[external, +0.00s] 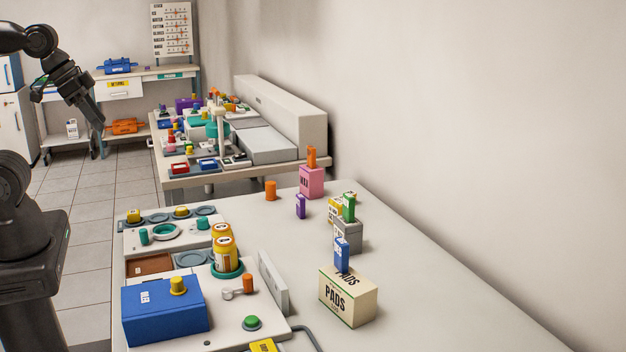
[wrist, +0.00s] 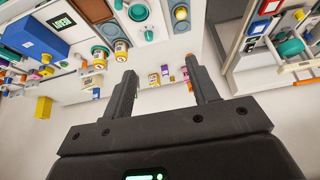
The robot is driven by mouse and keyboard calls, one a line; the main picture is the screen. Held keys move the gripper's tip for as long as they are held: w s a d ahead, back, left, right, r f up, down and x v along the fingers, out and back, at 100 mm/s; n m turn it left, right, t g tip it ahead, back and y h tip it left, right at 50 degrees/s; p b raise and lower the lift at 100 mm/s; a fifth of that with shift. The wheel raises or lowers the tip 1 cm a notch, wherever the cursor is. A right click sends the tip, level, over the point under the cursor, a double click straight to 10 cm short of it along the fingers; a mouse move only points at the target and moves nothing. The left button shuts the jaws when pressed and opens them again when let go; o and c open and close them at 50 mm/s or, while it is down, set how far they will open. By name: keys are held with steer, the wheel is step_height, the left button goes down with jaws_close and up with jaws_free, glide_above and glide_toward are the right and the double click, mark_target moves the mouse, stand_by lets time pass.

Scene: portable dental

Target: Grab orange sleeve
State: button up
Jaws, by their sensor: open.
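Several orange pieces could be the sleeve, and I cannot tell which for sure. An orange cylinder (external: 271,190) stands upright on the near table, left of a pink box. A slim orange piece (external: 311,157) stands on the pink box (external: 312,182). A small orange cylinder (external: 248,283) stands near the blue box. In the wrist view a small orange piece (wrist: 188,84) shows beside the right finger, partly hidden. My gripper (external: 100,122) is open and empty, in the air left of the tables and well away from these pieces. Its spread fingers show in the wrist view (wrist: 159,68).
The near table (external: 440,300) also holds a blue box (external: 165,310), yellow jars (external: 222,250), a PADS box (external: 348,295) and a grey block (external: 347,236). A crowded second table (external: 180,182) stands behind.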

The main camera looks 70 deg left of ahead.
steer(key=w+m, duration=0.1)
steer(key=w, duration=0.9)
steer(key=m+h, duration=0.2)
steer(key=m, duration=0.1)
glide_toward(270, 183)
steer(key=x, duration=1.2)
steer(key=shift+w+a, duration=0.1)
steer(key=shift+m, duration=0.3)
steer(key=shift+c, duration=0.4)
steer(key=c, duration=0.9)
steer(key=shift+c, duration=0.2)
